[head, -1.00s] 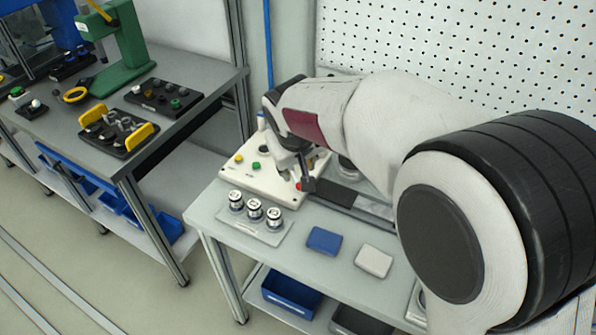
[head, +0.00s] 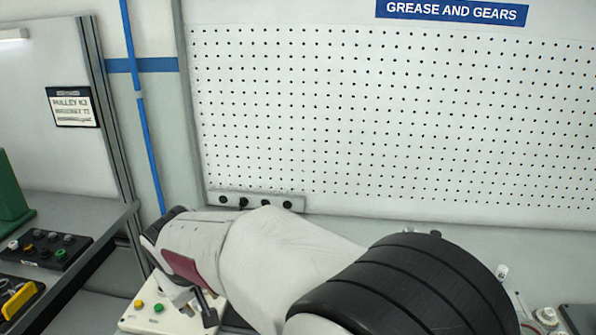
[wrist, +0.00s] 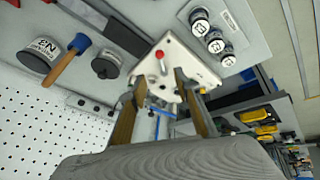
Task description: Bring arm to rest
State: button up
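My gripper (wrist: 160,84) shows in the wrist view with its two tan fingers spread apart and nothing held between them. It is over a white control box (wrist: 190,62) with a red knob (wrist: 159,54). The distance from fingertips to box is hard to tell. In the head view my arm reaches left across the bench, its end beside the control box (head: 128,323). Yellow and green buttons show on the box there. Most of my gripper is hidden or cut off at the bottom of the head view.
The wrist view shows a row of white-and-black cylinders (wrist: 213,32), a blue-headed mallet (wrist: 68,58) and a labelled can (wrist: 41,55). A pegboard (head: 390,120) stands behind the bench. A neighbouring bench (head: 95,235) holds a dark button tray (head: 40,252) at the left.

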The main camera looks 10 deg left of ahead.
jog(key=s+d+r+m, duration=0.2)
jog(key=s+d, duration=0.4)
jog(key=d, duration=0.8)
jog(key=s+d+r+m+h, duration=0.1)
jog(key=s+d+m, duration=0.4)
jog(key=d, duration=1)
jog(key=s+d+r+m+t+h, duration=0.1)
jog(key=s+d+r+m, duration=0.2)
jog(key=s+d, duration=0.5)
jog(key=d+r, duration=0.1)
jog(key=d, duration=0.6)
jog(key=shift+s+m, duration=0.3)
jog(key=shift+s, duration=0.1)
jog(key=shift+r, duration=0.1)
jog(key=shift+c, duration=0.4)
